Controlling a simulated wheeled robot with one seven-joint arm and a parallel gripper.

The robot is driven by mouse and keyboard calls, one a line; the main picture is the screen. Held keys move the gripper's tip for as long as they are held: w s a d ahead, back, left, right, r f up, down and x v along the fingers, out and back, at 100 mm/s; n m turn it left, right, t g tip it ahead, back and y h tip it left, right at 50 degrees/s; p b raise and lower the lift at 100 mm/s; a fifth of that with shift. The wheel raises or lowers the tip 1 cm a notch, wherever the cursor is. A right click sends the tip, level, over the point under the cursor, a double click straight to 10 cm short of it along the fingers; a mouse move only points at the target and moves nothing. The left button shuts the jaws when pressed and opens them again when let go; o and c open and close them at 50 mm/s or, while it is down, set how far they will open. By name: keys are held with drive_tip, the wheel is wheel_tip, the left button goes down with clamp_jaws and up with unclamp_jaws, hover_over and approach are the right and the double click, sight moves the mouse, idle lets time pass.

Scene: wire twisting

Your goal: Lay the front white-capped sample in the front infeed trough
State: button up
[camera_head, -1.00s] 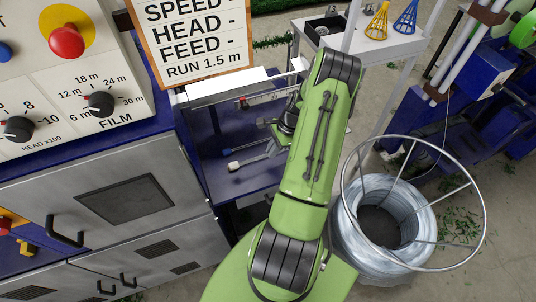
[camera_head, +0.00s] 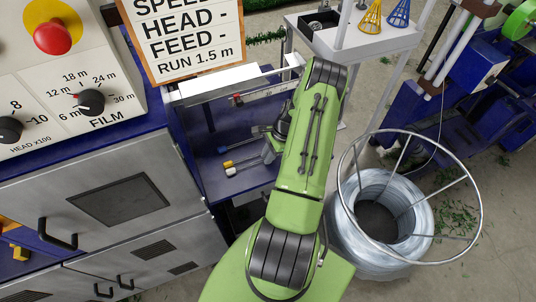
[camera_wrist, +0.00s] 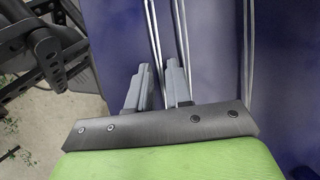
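A white-capped sample (camera_head: 231,171) lies on the blue deck of the machine in the head view. Its thin pale strands run right toward my gripper (camera_head: 268,150), and their far part is hidden by my arm. In the wrist view my gripper (camera_wrist: 160,72) has two grey fingers standing apart over the deck. Thin pale strands (camera_wrist: 155,35) run between the fingers, and others (camera_wrist: 183,40) pass by the right finger. No caps show there. I cannot pick out the front infeed trough.
A white-topped rail (camera_head: 215,85) stands behind the deck. The control cabinet (camera_head: 120,190) is at left. A wire coil in a ring stand (camera_head: 385,215) stands at right. A white table (camera_head: 365,40) with yellow and blue cones is at the back.

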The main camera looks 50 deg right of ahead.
drive_tip(key=shift+r, duration=0.2)
drive_tip(key=shift+o, duration=0.3)
drive_tip(key=b+v, duration=0.1)
drive_tip(key=v, duration=1.3)
drive_tip(key=shift+d+r, duration=0.3)
drive_tip(key=b+x, duration=0.2)
drive_tip(key=x, duration=1.3)
drive_tip(key=shift+a+f+b, duration=0.1)
drive_tip(key=shift+b, duration=0.3)
clamp_jaws()
